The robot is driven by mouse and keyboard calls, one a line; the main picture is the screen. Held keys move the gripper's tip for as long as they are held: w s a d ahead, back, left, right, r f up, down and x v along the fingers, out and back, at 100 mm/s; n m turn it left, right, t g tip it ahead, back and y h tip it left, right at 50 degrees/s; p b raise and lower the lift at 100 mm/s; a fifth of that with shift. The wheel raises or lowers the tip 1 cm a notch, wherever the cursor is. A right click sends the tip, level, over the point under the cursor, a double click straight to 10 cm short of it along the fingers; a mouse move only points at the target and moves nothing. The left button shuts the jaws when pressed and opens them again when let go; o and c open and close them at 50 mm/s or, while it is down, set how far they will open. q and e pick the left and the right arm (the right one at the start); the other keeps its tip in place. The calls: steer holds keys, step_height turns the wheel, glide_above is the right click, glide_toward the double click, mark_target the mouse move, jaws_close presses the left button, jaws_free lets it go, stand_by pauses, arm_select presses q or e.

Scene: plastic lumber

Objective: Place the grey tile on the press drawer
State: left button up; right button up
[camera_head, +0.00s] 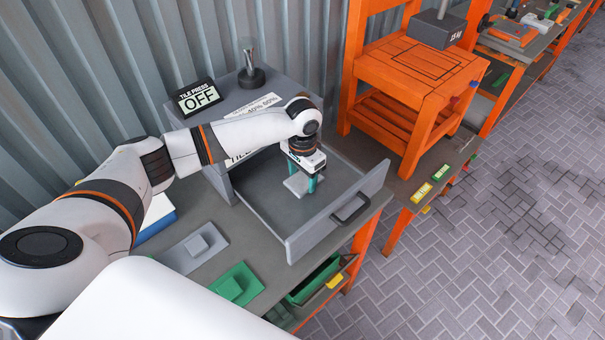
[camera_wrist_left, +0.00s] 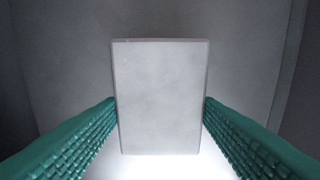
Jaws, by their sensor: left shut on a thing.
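The light grey tile (camera_head: 299,184) is between the green fingers of my left gripper (camera_head: 302,180), inside the open press drawer (camera_head: 268,208). In the left wrist view the tile (camera_wrist_left: 160,97) is a pale rectangle, with a green finger against each side edge; my left gripper (camera_wrist_left: 160,110) is shut on it. The drawer floor (camera_wrist_left: 250,60) shows dark behind the tile. I cannot tell whether the tile touches the floor. My right gripper is not in view.
The drawer's front panel with a black handle (camera_head: 351,208) stands to the right of the gripper. A grey piece (camera_head: 194,248) and a green piece (camera_head: 237,284) lie on the bench in front. An orange press frame (camera_head: 415,80) stands behind right.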

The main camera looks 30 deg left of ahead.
mark_target(303, 180)
arm_select(q)
steer(key=shift+f, duration=0.1)
steer(key=o, duration=1)
step_height(303, 180, up, 12)
steer(key=b, duration=0.2)
steer(key=shift+r, duration=0.2)
